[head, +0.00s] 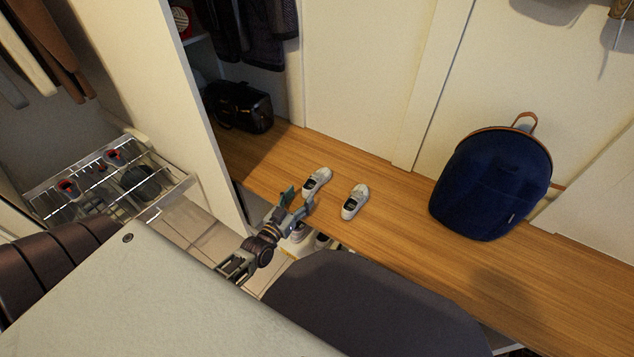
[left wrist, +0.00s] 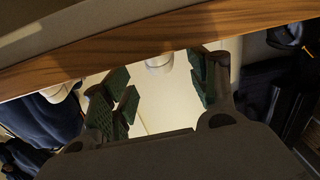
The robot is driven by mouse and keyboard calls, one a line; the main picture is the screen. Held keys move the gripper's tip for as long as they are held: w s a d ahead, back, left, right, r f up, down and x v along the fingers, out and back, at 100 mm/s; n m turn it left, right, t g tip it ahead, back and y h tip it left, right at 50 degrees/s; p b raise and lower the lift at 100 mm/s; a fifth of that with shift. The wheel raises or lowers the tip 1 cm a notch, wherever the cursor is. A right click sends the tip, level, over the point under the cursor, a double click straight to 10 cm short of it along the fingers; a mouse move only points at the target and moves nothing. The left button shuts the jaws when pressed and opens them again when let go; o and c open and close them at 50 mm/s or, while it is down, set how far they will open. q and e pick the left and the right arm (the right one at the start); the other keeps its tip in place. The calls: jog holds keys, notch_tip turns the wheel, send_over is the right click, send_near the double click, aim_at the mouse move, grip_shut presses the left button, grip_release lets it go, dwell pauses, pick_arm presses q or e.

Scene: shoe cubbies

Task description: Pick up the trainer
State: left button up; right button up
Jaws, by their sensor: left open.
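Two pale grey-white trainers stand on the wooden bench. One trainer (head: 317,182) is at the left, and the other trainer (head: 355,201) is a little to its right and nearer. My left gripper (head: 298,198) is open and empty at the bench's front edge, just short of the left trainer and apart from it as far as I can tell. In the left wrist view my open green-padded fingers (left wrist: 160,90) point toward the bench edge. A small whitish thing (left wrist: 158,63) shows between them, too cut off to identify. My right gripper is not in view.
The wooden bench (head: 400,215) holds a navy backpack (head: 490,185) at right and a black bag (head: 240,106) at far left. Pale shoes (head: 298,233) show below its front edge. A white upright panel (head: 205,130) and a wire shoe rack (head: 160,205) stand left.

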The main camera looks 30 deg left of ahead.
aim_at(304, 190)
pick_arm(q)
jog(key=shift+w+b, duration=0.35)
jog(key=shift+w, duration=0.4)
jog(key=shift+w+b, duration=0.45)
jog(key=shift+w, duration=0.65)
jog(key=shift+r, duration=0.1)
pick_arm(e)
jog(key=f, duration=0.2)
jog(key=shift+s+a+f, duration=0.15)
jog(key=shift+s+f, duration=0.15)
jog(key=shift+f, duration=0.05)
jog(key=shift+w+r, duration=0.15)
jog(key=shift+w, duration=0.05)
pick_arm(q)
jog(key=c, duration=1.1)
jog(key=shift+r, duration=0.1)
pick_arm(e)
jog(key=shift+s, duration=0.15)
